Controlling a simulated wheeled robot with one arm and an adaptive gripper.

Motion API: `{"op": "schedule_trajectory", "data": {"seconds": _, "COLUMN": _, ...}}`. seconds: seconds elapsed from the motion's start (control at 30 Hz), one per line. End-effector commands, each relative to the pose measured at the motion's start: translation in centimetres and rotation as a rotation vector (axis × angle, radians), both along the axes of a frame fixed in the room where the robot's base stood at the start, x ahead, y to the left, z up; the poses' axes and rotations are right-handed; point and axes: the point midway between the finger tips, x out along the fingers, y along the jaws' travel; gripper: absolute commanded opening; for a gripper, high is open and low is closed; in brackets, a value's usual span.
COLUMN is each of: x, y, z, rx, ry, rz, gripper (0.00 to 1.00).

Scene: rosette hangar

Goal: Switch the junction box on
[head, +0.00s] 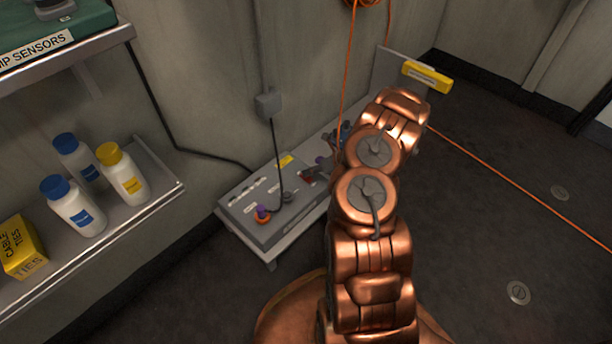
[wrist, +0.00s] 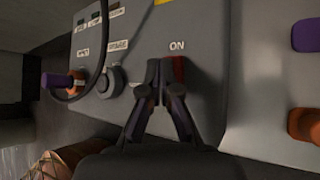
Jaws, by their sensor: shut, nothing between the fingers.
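The junction box (head: 255,205) is a grey panel on a low ledge by the wall, left of my arm in the head view. The wrist view shows its grey face (wrist: 208,95) close up, with a white "ON" label. A red switch part (wrist: 178,70) sits just below that label, and a red part (head: 309,174) also shows at the box's right end in the head view. My gripper (wrist: 161,72) is shut and empty, its tips at the red part's left side. I cannot tell whether they touch it. The lower part of the switch is hidden behind the fingers.
A purple-and-orange plug (head: 262,213) with a dark cable sits at the box's left end. Purple (wrist: 306,35) and orange (wrist: 304,125) pieces lie right of the box. A shelf with bottles (head: 75,205) stands left. An orange cable (head: 510,182) crosses the otherwise open floor at right.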

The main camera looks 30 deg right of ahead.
Motion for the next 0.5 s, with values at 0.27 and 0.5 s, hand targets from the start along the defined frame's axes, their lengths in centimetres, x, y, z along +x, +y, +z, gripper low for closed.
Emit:
{"op": "schedule_trajectory", "data": {"seconds": 0.27, "x": 0.1, "y": 0.0, "z": 0.2, "rx": -0.001, "ry": -0.002, "rz": -0.001, "gripper": 0.00}}
{"op": "schedule_trajectory", "data": {"seconds": 0.5, "x": -0.1, "y": -0.1, "z": 1.8, "rx": -0.001, "ry": -0.003, "rz": -0.001, "gripper": 0.00}}
